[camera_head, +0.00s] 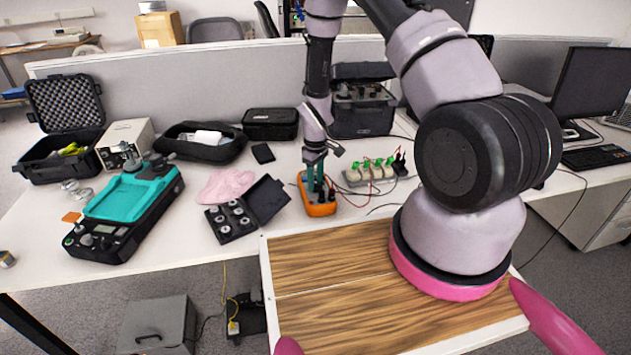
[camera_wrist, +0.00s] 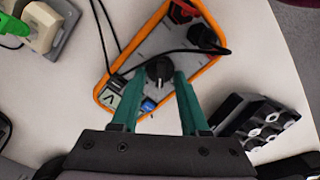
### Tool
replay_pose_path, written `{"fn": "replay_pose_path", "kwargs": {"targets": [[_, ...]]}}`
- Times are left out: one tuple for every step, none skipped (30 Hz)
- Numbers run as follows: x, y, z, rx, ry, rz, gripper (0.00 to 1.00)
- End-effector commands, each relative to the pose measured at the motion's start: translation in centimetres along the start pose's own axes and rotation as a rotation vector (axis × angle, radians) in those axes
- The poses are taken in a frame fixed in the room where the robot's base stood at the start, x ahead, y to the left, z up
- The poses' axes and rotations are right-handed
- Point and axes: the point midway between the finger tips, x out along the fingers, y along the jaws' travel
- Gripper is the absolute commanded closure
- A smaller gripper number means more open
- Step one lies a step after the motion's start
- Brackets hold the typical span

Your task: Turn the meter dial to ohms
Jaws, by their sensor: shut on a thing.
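My gripper (camera_head: 315,184) points down over the meter. In the wrist view the two green fingers of my gripper (camera_wrist: 157,76) stand on either side of the dial and are shut on it. The dial's markings are too small to read. In the head view the fingers hide the dial.
Black and red leads (camera_wrist: 208,36) plug into the meter's far end, and a cable crosses its face. A block with green clips (camera_head: 372,170) stands right of it. A black case of round weights (camera_head: 231,219) lies close on its left. A teal-and-black device (camera_head: 130,200) stands farther left.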

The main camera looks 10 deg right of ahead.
Motion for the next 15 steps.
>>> {"fn": "replay_pose_path", "kwargs": {"targets": [[-0.02, 0.05, 0.00, 0.013, 0.000, 0.001, 1.00], [-0.02, 0.05, 0.00, 0.023, 0.000, 0.001, 1.00], [-0.02, 0.06, 0.00, 0.040, 0.000, 0.001, 1.00], [-0.02, 0.07, 0.00, 0.054, 0.000, 0.001, 1.00], [-0.02, 0.08, 0.01, 0.071, 0.000, 0.000, 1.00], [-0.02, 0.10, 0.01, 0.093, 0.000, 0.001, 1.00], [-0.02, 0.12, 0.02, 0.113, 0.000, 0.001, 1.00], [-0.01, 0.13, 0.03, 0.134, -0.001, 0.001, 1.00], [-0.02, 0.16, 0.03, 0.164, -0.001, 0.001, 1.00], [-0.02, 0.17, 0.04, 0.187, -0.001, 0.001, 1.00], [-0.02, 0.20, 0.04, 0.211, -0.001, 0.001, 1.00], [-0.02, 0.22, 0.05, 0.243, -0.001, 0.001, 1.00], [-0.02, 0.23, 0.06, 0.269, -0.001, 0.001, 1.00], [-0.02, 0.24, 0.06, 0.293, -0.001, 0.001, 1.00], [-0.02, 0.25, 0.06, 0.325, -0.001, 0.001, 1.00]]}}
